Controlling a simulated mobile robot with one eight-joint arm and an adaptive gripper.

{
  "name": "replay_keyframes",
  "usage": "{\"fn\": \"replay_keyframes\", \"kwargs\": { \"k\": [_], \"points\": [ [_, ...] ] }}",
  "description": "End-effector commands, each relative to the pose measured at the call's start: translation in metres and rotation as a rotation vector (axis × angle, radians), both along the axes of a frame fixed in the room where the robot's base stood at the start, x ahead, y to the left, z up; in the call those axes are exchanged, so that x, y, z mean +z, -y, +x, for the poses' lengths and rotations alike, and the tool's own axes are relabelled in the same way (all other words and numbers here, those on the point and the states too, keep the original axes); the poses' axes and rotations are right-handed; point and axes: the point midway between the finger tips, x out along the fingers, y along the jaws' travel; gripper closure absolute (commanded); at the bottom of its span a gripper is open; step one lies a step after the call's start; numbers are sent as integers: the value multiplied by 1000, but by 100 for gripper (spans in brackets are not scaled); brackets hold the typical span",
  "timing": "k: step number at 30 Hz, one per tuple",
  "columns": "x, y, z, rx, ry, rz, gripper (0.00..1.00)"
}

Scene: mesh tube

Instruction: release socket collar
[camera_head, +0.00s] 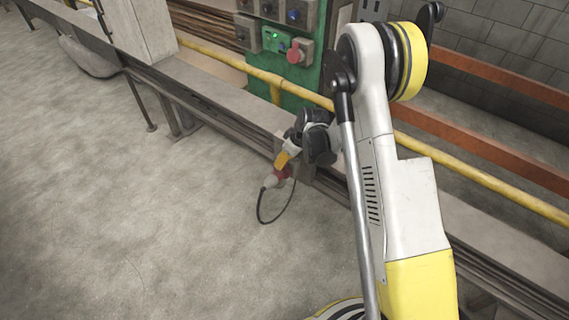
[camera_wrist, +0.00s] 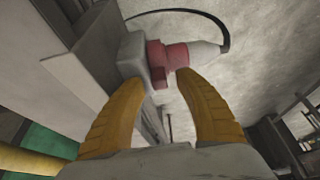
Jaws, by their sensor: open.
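The red socket collar (camera_wrist: 167,56) sits on a grey socket box (camera_wrist: 133,52) in the wrist view. A pale plug (camera_wrist: 204,54) is in it, with a black cable (camera_wrist: 222,22) looping away. My gripper (camera_wrist: 160,78) has two yellow fingers, spread apart, with tips just short of the red collar. The right fingertip overlaps its lower edge in the picture; I cannot tell whether it touches. In the head view my gripper (camera_head: 282,160) is just above the red collar (camera_head: 285,172) and the pale plug (camera_head: 270,181). My wrist hides part of the socket box there.
A yellow pipe (camera_head: 235,66) and a grey ledge (camera_head: 225,105) run along behind the socket. A green control panel (camera_head: 295,77) with a red button (camera_head: 296,52) stands above. The concrete floor (camera_head: 130,190) at left is open.

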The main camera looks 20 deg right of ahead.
Motion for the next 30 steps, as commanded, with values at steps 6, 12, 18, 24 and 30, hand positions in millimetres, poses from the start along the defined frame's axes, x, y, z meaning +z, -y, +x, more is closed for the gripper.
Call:
{"fn": "replay_keyframes", "kwargs": {
  "k": [6,12,18,24,30],
  "points": [
    [-5,-1,2,0,0,0,60],
    [-4,-1,2,0,0,0,80],
    [-4,-1,2,0,-1,-1,100],
    [-3,-6,8,3,-90,-65,100],
    [-4,-7,10,0,-131,-95,100]
  ]
}}
